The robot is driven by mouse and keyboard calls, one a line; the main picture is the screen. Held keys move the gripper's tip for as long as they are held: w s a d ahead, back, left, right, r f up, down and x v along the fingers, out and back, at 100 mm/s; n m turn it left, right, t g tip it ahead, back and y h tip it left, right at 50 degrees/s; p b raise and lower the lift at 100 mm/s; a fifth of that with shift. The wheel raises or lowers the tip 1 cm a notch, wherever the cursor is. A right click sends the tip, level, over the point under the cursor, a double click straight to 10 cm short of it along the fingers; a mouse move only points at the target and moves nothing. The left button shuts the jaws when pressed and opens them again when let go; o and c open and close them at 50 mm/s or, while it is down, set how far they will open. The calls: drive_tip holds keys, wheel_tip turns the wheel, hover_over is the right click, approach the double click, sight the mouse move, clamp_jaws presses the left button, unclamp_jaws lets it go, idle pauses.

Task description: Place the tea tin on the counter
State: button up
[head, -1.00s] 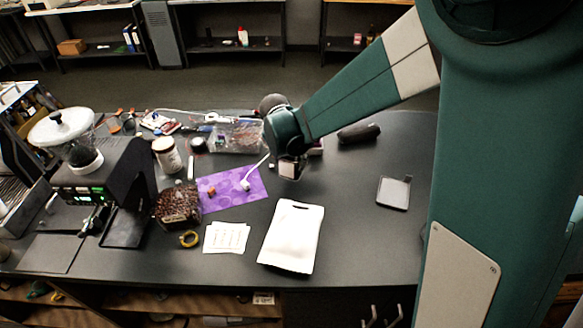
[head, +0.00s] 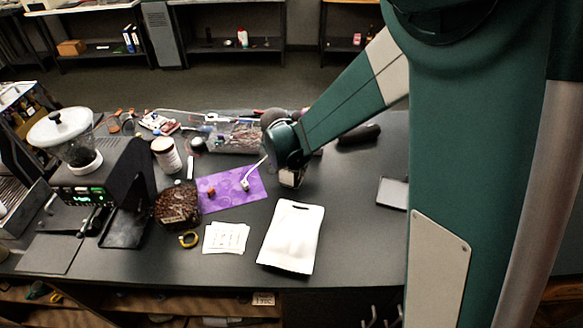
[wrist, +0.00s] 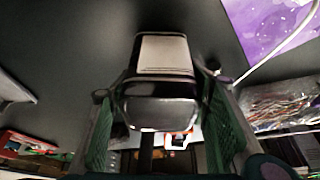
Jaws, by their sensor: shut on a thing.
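The tea tin (wrist: 163,52) is a dark, shiny box with a pale label. In the wrist view it sits between the green finger pads of my gripper (wrist: 160,128), which is shut on it. In the head view the tin (head: 290,178) shows just below my gripper (head: 287,167), over the dark counter (head: 350,225), right of the purple mat. I cannot tell whether the tin's base touches the counter. My wrist hides part of the tin in the head view.
A white pouch (head: 291,236) lies in front of the tin. The purple mat (head: 220,201) has a white cable end (head: 246,184) on it. A clear bin (head: 236,137) and a dark cylinder (head: 358,135) are behind. Bare counter lies to the right, with a flat tray (head: 392,193).

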drive_tip(key=shift+f, duration=0.2)
drive_tip(key=o, duration=1)
drive_tip(key=shift+r, duration=0.3)
drive_tip(key=shift+p+v, duration=0.35)
drive_tip(key=shift+v, duration=5.6)
drive_tip(key=shift+d, duration=0.1)
